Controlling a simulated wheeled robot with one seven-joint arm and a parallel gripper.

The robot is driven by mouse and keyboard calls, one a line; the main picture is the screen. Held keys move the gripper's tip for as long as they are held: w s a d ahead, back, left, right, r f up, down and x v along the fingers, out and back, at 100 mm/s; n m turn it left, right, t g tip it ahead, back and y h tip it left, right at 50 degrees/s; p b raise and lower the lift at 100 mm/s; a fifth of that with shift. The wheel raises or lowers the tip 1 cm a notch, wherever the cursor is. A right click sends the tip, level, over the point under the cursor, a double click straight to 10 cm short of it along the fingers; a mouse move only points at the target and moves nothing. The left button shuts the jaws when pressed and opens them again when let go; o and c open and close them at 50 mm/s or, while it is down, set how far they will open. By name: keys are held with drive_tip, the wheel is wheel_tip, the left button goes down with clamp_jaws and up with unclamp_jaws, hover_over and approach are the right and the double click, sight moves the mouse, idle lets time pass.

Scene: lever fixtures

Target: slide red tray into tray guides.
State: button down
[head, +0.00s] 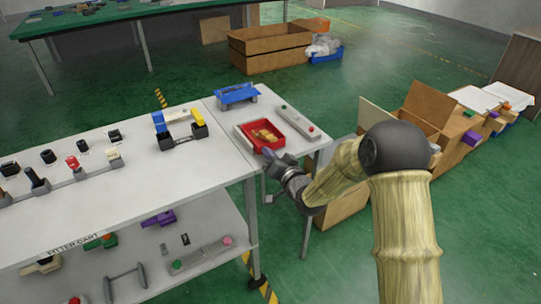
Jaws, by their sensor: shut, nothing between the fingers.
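The red tray (265,133) lies on the small white table to the right of the long cart, with some yellowish and brown items in it. A pale rail (240,138) runs along its left side; I cannot tell from this view whether it is one of the tray guides or how far the tray sits between them. My gripper (271,158) is at the table's front edge, close to the tray's near side. It is shut and looks empty. I cannot tell whether it touches the tray.
A blue stand (237,95) is behind the tray, and a grey bar with a red button (297,121) is to its right. The white cart (120,180) on the left bears several lever fixtures. Cardboard boxes (425,110) stand on the right.

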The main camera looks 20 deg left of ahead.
drive_tip(key=shift+x, duration=1.4)
idle(0.4)
drive_tip(key=shift+b+v, duration=0.5)
drive_tip(key=shift+v, duration=0.85)
drive_tip(key=shift+s+d, duration=0.1)
drive_tip(key=v, duration=1.7)
drive_tip(key=shift+s, duration=0.15)
drive_tip(key=shift+d+f, duration=0.1)
drive_tip(key=shift+d, duration=0.1)
